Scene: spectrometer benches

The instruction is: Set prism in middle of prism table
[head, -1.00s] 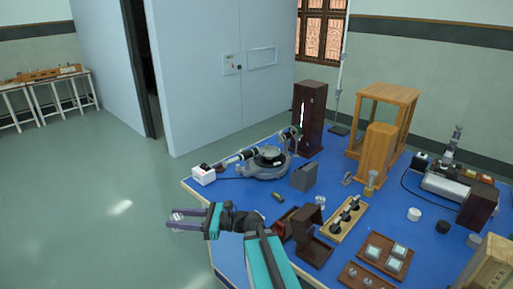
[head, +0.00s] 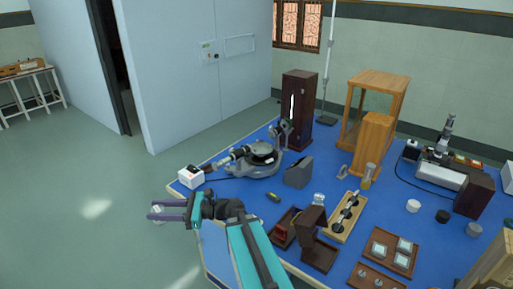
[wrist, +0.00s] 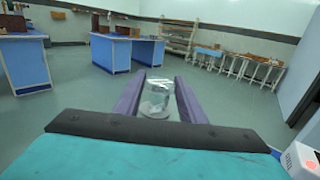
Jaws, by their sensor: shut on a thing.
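The prism (wrist: 157,98) is a clear glass piece between the two purple fingers in the wrist view. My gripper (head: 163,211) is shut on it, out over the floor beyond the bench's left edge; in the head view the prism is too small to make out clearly. The prism table (head: 262,149) is the dark round top on the grey spectrometer (head: 259,165), on the blue bench behind and right of my gripper. It looks bare. The gripper is well apart from it.
A white box (head: 191,177) stands at the bench's left corner, beside the spectrometer. A grey wedge-shaped block (head: 298,172) stands right of it, and a dark wooden box (head: 312,238) is nearer. A tall dark lamp housing (head: 294,98) stands behind. Floor at left is clear.

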